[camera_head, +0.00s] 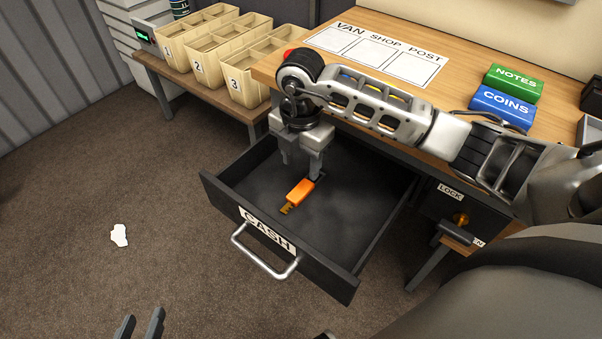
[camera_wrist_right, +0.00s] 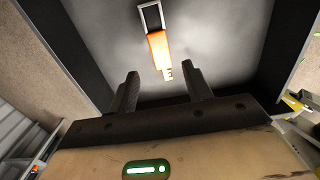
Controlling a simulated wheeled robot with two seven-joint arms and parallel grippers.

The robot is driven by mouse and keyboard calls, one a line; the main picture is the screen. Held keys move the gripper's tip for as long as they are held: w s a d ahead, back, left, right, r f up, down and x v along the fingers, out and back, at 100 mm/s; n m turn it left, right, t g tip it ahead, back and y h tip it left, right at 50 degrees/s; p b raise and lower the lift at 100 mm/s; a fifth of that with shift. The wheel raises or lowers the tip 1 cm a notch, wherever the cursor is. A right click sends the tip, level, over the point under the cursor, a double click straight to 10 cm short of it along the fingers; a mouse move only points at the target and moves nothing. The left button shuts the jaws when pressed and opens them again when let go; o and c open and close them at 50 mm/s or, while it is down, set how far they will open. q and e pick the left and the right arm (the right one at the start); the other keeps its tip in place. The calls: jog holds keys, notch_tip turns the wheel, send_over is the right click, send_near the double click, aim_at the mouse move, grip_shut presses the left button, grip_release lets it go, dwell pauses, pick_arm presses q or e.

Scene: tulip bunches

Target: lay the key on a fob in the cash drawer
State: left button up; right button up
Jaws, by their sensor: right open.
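In the right wrist view the orange fob (camera_wrist_right: 158,48) is beyond the fingertips, with a metal loop at one end and the key's teeth at the other. My right gripper (camera_head: 301,168) points down into the drawer just behind the fob. Its fingers (camera_wrist_right: 163,84) are apart with nothing between them. My left gripper (camera_head: 140,326) shows only its fingertips at the bottom edge, apart and empty, over the floor.
A lock box with a knob (camera_head: 460,218) is right of the drawer. The wooden desk top (camera_head: 300,60) holds a paper chart (camera_head: 365,62), a green NOTES box (camera_head: 512,84) and a blue COINS box (camera_head: 502,106). Numbered bins (camera_head: 205,65) stand at the back left. A white scrap (camera_head: 119,236) lies on the floor.

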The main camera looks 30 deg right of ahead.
notch_tip(320, 180, up, 4)
jog(key=shift+r, duration=0.25)
dwell(0.5)
